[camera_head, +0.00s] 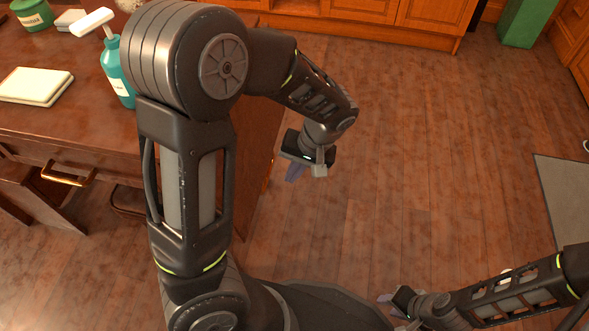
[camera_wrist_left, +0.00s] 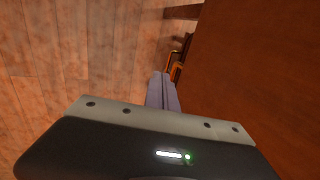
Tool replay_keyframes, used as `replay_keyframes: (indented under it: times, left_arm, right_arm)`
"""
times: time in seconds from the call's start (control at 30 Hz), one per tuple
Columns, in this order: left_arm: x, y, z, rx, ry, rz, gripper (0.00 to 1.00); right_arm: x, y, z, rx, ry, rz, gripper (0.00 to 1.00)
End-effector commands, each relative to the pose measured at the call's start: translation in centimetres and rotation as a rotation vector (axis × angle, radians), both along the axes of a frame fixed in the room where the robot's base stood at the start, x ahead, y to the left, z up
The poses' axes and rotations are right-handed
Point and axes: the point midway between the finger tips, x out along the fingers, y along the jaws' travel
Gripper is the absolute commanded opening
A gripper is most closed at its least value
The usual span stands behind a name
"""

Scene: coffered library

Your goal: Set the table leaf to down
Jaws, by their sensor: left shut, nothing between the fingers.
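The wooden table (camera_head: 60,125) stands at the left of the head view. At its right end, partly hidden behind my left arm, a reddish-brown panel (camera_head: 257,150) that looks like the leaf slopes steeply down toward the floor; its exact angle is hard to tell. My left gripper (camera_head: 304,173) is just right of this panel, apart from it in the head view, shut and empty. In the left wrist view the closed fingers (camera_wrist_left: 161,92) point beside a broad brown wooden surface (camera_wrist_left: 260,80). My right gripper (camera_head: 388,306) is low at the right, far from the table; its jaws are unclear.
A teal pump bottle (camera_head: 117,75), a pale book (camera_head: 36,85) and a green tin (camera_head: 32,14) are on the table. A drawer with a brass handle (camera_head: 66,176) faces front. Cabinets (camera_head: 365,12) line the back.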

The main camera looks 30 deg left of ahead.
Motion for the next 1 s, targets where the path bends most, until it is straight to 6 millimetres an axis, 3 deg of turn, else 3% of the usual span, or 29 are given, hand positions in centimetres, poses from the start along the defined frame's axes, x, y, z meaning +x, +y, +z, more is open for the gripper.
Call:
replay_keyframes:
  times: [0.03, 0.27, 0.53, 1.0]
  left_arm:
    - [-0.2, 0.4, -1.5, 0.002, 0.004, 0.001, 0.0]
    - [-0.7, 1.8, -6.0, 0.001, 0.002, 0.001, 0.0]
    - [-1.7, 5.0, -5.9, -0.001, 0.0, 0.0, 0.0]
    - [-2.0, 5.7, -5.8, 0.008, 0.004, -0.002, 0.0]
  right_arm:
    - [0.1, 0.0, -1.0, 0.0, -0.002, -0.002, 0.33]
    - [0.5, 0.1, -3.3, -0.002, -0.013, -0.007, 0.33]
    - [0.7, 0.1, -4.1, -0.003, -0.018, -0.009, 0.33]
    - [0.7, 0.1, -4.1, -0.004, -0.02, -0.009, 0.33]
